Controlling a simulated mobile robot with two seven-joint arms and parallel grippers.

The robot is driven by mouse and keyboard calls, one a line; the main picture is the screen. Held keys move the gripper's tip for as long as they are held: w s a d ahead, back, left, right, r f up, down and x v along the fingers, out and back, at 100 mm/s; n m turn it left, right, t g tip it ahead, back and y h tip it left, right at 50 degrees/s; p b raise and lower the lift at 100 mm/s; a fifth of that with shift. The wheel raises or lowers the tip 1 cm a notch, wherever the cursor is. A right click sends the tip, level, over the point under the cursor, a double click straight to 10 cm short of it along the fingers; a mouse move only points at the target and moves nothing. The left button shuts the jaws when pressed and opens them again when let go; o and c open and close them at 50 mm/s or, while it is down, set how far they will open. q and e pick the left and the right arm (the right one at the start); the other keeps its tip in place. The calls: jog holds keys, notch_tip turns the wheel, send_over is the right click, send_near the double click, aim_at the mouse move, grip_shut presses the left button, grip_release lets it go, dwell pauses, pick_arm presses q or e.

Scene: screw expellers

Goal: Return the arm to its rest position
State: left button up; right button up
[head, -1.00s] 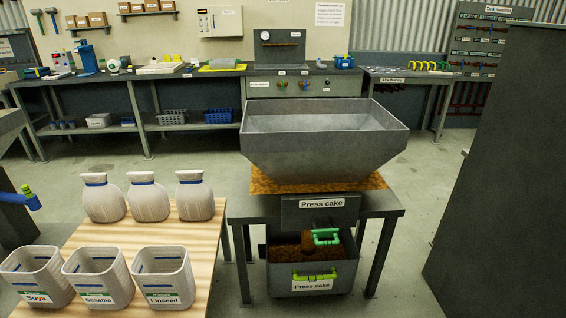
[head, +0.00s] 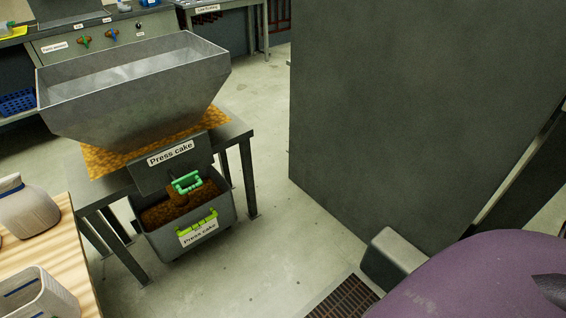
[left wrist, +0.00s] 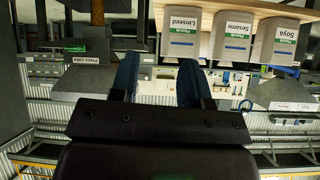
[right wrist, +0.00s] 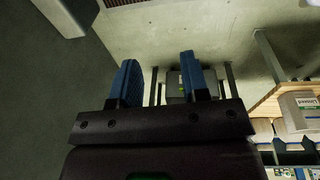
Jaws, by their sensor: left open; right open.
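My left gripper (left wrist: 158,78) shows in the left wrist view with its two blue fingers apart and nothing between them. That picture is upside down, with the Linseed, Sesame and Soya bins hanging from the top. My right gripper (right wrist: 160,82) shows in the right wrist view, also with fingers apart and empty. Beyond its fingers are the floor and a dark bin under a table. Neither gripper shows in the head view. A purple rounded shape (head: 480,275) fills the lower right corner of the head view; I cannot tell what it is.
A grey hopper (head: 140,95) stands on a dark table over a Press cake bin (head: 165,240). A wooden table (head: 75,262) with containers is at lower left. A large dark cabinet (head: 400,110) stands at right. The floor (head: 265,215) between hopper table and cabinet is clear.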

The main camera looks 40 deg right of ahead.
pick_arm(q)
notch_tip(320, 180, down, 5)
jog(key=m+b, duration=0.2)
jog(key=b, duration=0.7)
pick_arm(e)
jog(key=w+a+f+n+t+y, duration=0.1)
jog(key=w+a+f+n+t, duration=0.15)
jog(key=w+f+t, duration=0.75)
pick_arm(q)
notch_tip(320, 180, up, 11)
jog(key=n+p, duration=0.2)
jog(key=p, duration=1.3)
jog(key=shift+w+t+p, duration=0.2)
jog(key=shift+t+p, duration=0.2)
pick_arm(e)
notch_tip(320, 180, up, 11)
jog(key=d+m, duration=0.2)
jog(key=shift+w+f, duration=0.15)
pick_arm(q)
jog(key=shift+a+f, duration=0.1)
jog(key=shift+f, duration=0.1)
pick_arm(e)
jog(key=shift+f, duration=0.1)
